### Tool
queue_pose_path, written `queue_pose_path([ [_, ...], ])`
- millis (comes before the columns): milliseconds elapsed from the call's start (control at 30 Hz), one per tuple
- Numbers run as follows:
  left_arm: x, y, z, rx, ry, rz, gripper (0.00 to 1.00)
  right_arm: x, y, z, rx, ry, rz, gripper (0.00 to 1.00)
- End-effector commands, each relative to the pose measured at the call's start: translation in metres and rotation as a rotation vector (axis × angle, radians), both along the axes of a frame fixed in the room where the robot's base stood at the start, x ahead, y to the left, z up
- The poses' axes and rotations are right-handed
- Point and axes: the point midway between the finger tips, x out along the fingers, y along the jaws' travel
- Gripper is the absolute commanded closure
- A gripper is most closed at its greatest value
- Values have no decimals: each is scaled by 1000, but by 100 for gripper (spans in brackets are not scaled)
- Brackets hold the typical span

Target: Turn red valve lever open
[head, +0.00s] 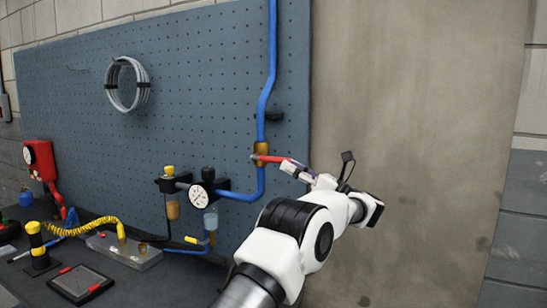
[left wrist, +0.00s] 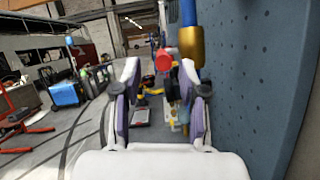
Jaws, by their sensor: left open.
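The red valve lever (head: 269,158) sticks out sideways to the right from a brass valve (head: 262,148) on a vertical blue pipe (head: 265,105). My left gripper (head: 292,168) is at the lever's free end, coming from the right. In the left wrist view the gripper (left wrist: 163,95) has its two fingers spread apart. There the red lever end (left wrist: 163,61) shows nearly end-on, between the fingers and a little above their middle. The brass valve (left wrist: 191,45) is just to its right. I cannot tell whether a finger touches the lever. My right gripper is not in view.
A blue pegboard (head: 200,80) stands close behind the pipe, with a coiled hose (head: 128,84) on it. A pressure gauge (head: 198,196) sits left of the valve. A bench with a yellow coil (head: 95,225) and a tablet (head: 81,283) lies below. Bare wall is to the right.

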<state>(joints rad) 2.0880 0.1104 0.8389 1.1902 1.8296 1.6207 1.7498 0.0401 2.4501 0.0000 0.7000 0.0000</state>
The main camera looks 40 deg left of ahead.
Motion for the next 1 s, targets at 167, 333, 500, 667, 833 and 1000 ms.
queue_pose_path([
  [167, -7, 32, 19, -2, 7, 2, 58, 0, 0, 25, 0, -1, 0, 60],
  [333, -12, 55, 26, 0, 8, -3, 58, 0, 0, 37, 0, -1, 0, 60],
  [500, -13, 61, 25, 1, 9, -4, 58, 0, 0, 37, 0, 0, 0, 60],
  [667, -13, 61, 24, 1, 9, -4, 68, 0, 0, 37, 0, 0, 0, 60],
  [833, -13, 60, 24, 1, 10, -5, 100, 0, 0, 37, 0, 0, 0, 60],
  [1000, -13, 61, 24, 2, 10, -4, 100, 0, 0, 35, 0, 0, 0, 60],
])
